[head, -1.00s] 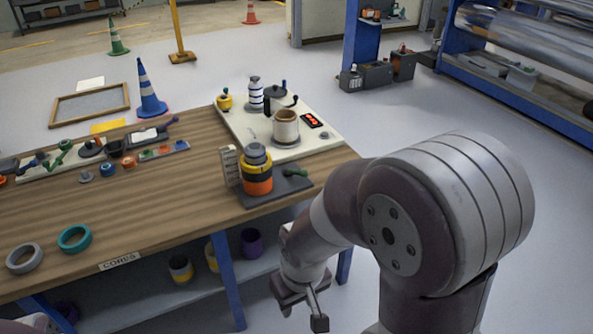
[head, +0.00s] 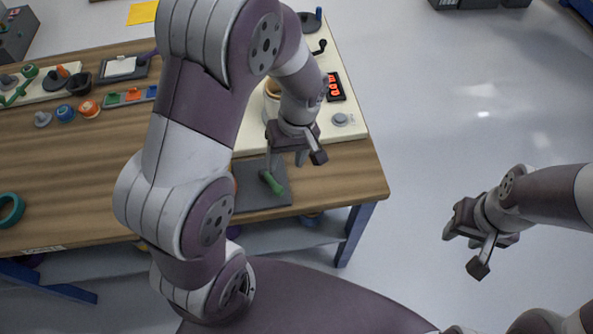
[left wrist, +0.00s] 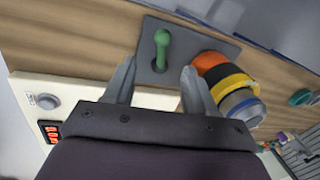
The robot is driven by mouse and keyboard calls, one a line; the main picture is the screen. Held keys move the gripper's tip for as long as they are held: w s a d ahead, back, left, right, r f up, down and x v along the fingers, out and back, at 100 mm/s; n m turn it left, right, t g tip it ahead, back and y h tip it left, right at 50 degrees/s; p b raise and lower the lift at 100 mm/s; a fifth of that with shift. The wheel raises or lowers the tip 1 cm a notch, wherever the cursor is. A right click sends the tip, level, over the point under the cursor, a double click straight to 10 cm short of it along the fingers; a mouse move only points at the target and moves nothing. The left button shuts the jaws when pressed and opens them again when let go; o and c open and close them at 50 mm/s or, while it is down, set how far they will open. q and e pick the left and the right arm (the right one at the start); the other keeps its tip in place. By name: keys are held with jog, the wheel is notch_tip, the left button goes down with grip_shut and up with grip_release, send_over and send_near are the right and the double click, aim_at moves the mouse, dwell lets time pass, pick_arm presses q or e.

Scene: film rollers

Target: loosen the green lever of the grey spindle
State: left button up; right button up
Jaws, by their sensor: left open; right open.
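The green lever (head: 271,182) lies on the dark grey base plate (head: 258,198) of the spindle, near the table's right front corner. In the left wrist view the green lever (left wrist: 162,45) has a round knob and shows between and beyond my open fingers. The spindle's stack of orange, yellow and grey rings (left wrist: 228,85) stands to its right there; in the head view my left arm hides most of it. My left gripper (head: 297,158) is open and empty above the plate, near the lever. My right gripper (head: 462,250) is open and empty, off the table to the right.
A cream panel (head: 352,133) with a red display (head: 335,87) and a grey button (head: 342,119) lies behind the plate. Small coloured parts sit on the wooden table (head: 90,170) at left.

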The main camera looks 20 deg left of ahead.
aim_at(279, 187)
pick_arm(q)
jog(key=x, duration=0.2)
jog(key=s+x, duration=0.1)
jog(key=x, duration=0.4)
jog(key=shift+s+d+f, duration=0.2)
jog(key=shift+s+f, duration=0.15)
jog(key=shift+s, duration=0.05)
jog(key=f, duration=0.3)
jog(key=shift+w+a+f, duration=0.1)
jog(key=shift+w+a, duration=0.15)
jog(key=shift+a, duration=0.05)
jog(key=shift+w+f, duration=0.15)
jog(key=shift+f, duration=0.3)
jog(key=shift+s+a, duration=0.1)
jog(key=shift+s, duration=0.2)
jog(key=shift+w, duration=0.15)
grip_shut()
pick_arm(e)
jog(key=shift+s+d, duration=0.1)
jog(key=shift+s, duration=0.35)
